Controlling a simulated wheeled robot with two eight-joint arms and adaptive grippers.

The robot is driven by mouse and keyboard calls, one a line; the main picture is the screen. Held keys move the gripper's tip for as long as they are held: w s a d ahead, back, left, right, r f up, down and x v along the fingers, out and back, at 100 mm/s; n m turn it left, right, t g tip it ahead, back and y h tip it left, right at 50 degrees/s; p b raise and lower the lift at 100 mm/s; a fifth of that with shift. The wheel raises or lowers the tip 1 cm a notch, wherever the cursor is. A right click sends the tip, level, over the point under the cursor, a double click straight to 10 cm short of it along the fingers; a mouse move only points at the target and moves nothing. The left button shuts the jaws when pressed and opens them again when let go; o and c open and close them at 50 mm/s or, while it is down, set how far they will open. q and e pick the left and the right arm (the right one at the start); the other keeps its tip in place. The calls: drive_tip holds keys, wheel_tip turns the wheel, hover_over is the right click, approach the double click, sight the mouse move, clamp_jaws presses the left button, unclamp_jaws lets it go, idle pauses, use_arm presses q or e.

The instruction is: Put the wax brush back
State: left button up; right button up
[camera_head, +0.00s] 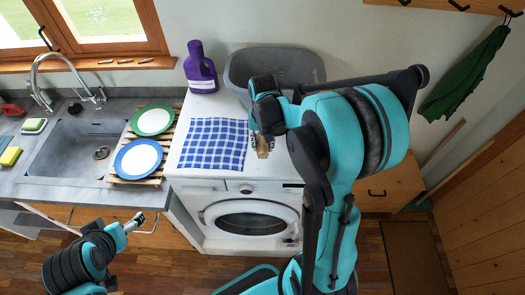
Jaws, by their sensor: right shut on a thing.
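My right gripper (264,130) hangs over the top of the white washing machine, just right of the blue checked cloth. It is shut on the wax brush (262,148), of which only a small tan wooden part shows below the jaws. The rest of the brush is hidden by the gripper, and I cannot tell whether it touches the machine top. My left gripper (133,222) is low at the left, in front of the counter cabinets and away from the brush. Its fingers are too small to tell open from shut.
The washing machine (208,176) bears the checked cloth (214,144), a purple bottle (200,72) and a grey tub (300,65). Left are plates on a slatted rack (116,180) and a sink (75,145). Hooks (459,6) and a green cloth (465,75) are at upper right.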

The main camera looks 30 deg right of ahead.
drive_tip(key=shift+a+f, duration=0.1)
drive_tip(key=shift+f, duration=0.3)
wheel_tip(320, 180, down, 4)
drive_tip(key=shift+r, duration=0.25)
drive_tip(key=shift+r, duration=0.1)
drive_tip(key=shift+b, duration=0.35)
drive_tip(key=o, duration=1)
drive_tip(key=shift+f, duration=0.2)
drive_tip(key=shift+r, duration=0.15)
